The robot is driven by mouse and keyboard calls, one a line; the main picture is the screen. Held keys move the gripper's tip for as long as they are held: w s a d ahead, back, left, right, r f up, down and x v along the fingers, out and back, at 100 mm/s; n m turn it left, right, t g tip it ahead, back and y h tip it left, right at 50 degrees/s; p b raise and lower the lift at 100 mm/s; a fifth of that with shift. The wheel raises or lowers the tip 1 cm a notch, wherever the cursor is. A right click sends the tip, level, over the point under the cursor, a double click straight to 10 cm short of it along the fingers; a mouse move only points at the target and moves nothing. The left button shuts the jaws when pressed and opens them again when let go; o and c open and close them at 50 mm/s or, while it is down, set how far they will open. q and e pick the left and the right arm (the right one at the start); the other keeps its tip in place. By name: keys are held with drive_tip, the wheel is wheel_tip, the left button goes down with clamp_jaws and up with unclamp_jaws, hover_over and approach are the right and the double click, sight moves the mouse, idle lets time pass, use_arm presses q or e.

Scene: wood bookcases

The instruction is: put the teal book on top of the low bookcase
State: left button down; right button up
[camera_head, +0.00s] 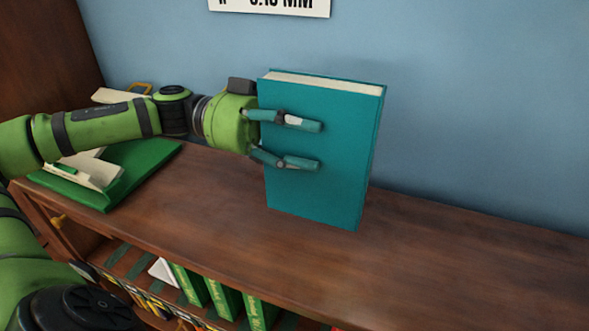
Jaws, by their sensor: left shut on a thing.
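The teal book (335,150) stands upright at the middle of the low bookcase's top (440,258), its cover facing me and its pale page edge upward. Its lower edge appears to be at the wooden top; I cannot tell for sure whether it touches. My left gripper (320,145) comes in from the left and is shut on the book, with two fingers lying across the front cover. The part of the gripper behind the book is hidden. My right gripper is not in view.
A green folder or book (150,165) with pale papers (90,170) lies on the top at the left. Several green books (225,298) stand on the shelf below. A blue wall (480,110) rises behind. The top is clear to the right.

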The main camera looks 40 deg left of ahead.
use_arm(q)
drive_tip(key=shift+s+a+f, duration=0.15)
drive_tip(key=shift+a+f, duration=0.05)
drive_tip(key=shift+a, duration=0.55)
wheel_tip(320, 180, down, 4)
drive_tip(key=shift+f+p, duration=0.1)
drive_tip(key=shift+p, duration=0.65)
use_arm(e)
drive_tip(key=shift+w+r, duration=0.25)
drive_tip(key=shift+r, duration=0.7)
use_arm(q)
drive_tip(key=shift+f, duration=0.1)
drive_tip(key=shift+c, duration=2.3)
unclamp_jaws()
drive_tip(key=shift+f, duration=0.15)
drive_tip(key=shift+s, duration=0.1)
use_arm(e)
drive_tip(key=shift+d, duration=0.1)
